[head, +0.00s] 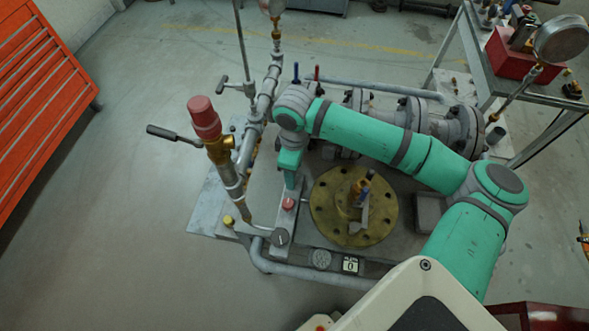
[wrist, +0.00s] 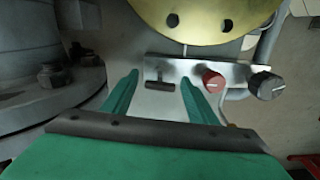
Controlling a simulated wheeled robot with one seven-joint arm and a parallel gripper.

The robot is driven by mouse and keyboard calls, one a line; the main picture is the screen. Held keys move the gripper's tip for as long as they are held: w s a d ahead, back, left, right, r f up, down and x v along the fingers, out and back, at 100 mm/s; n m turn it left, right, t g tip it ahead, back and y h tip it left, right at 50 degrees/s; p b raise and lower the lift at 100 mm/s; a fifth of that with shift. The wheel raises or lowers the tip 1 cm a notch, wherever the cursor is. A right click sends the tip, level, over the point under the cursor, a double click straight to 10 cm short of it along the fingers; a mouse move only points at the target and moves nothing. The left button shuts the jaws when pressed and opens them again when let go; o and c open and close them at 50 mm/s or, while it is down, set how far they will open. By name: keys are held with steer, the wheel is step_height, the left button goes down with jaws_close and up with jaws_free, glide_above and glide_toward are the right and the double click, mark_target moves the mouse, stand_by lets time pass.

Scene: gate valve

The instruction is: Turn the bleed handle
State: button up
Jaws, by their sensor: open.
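A small dark T-shaped handle (wrist: 159,84), apparently the bleed handle, sits on a grey metal strip (wrist: 190,67) in the wrist view. Its dark crossbar lies roughly level across the picture. My gripper (wrist: 159,78) is open, with one green finger on each side of the handle and gaps to both. I cannot tell how far above the strip the fingertips are. In the head view my gripper (head: 291,180) points down at the far end of the strip (head: 283,222) and hides the handle.
On the strip are a red knob (wrist: 213,81), close to the right finger, and a dark knob (wrist: 264,84). A brass flange (head: 325,218) lies right of the strip. A large grey flange with bolts (wrist: 45,75) stands left in the wrist view. Pipes and a red-capped valve (head: 204,118) stand left.

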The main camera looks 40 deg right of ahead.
step_height(320, 180, up, 11)
stand_by(0.5)
steer(key=shift+f, duration=0.1)
stand_by(0.3)
